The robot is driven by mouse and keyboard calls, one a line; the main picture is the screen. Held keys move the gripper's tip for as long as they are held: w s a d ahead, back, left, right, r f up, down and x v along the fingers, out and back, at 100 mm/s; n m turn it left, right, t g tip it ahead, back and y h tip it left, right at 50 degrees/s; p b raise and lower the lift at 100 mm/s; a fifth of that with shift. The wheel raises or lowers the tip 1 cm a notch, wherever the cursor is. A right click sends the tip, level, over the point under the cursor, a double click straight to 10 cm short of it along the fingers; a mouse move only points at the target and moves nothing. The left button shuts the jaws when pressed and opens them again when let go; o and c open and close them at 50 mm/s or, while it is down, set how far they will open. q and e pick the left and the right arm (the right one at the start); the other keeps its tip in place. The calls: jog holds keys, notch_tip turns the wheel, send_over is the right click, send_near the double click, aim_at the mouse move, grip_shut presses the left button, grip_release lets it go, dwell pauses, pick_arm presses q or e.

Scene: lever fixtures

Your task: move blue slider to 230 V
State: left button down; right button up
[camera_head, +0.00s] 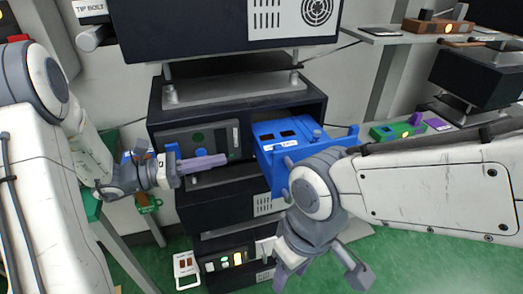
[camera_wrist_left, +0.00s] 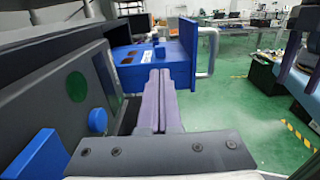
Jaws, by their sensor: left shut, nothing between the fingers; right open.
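A blue drawer unit (camera_head: 268,148) stands out from the rack's front, with two dark windows and a small white label on top. It also shows in the left wrist view (camera_wrist_left: 170,68), with a pale handle on its front. I cannot tell which small part is the blue slider, and no 230 V mark is readable. My left gripper (camera_head: 224,160) is shut and empty, its purple fingers in front of the grey panel (camera_head: 222,134). In the left wrist view its fingertips (camera_wrist_left: 159,72) appear against the drawer's side; contact is unclear. My right gripper (camera_head: 322,274) is open and empty, below the drawer.
The grey panel bears a round blue knob (camera_wrist_left: 97,121), a green disc (camera_wrist_left: 76,87) and a blue block (camera_wrist_left: 36,156). More dark rack units stand above and below. A shelf (camera_head: 400,38) with devices is at the right. Green floor (camera_wrist_left: 225,118) lies open beyond.

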aim_at(274, 149)
pick_arm(q)
jog(key=p+x, duration=0.1)
jog(key=x, duration=1)
jog(key=shift+d+p, duration=0.25)
jog(key=shift+p, duration=0.15)
pick_arm(e)
notch_tip(274, 149, up, 2)
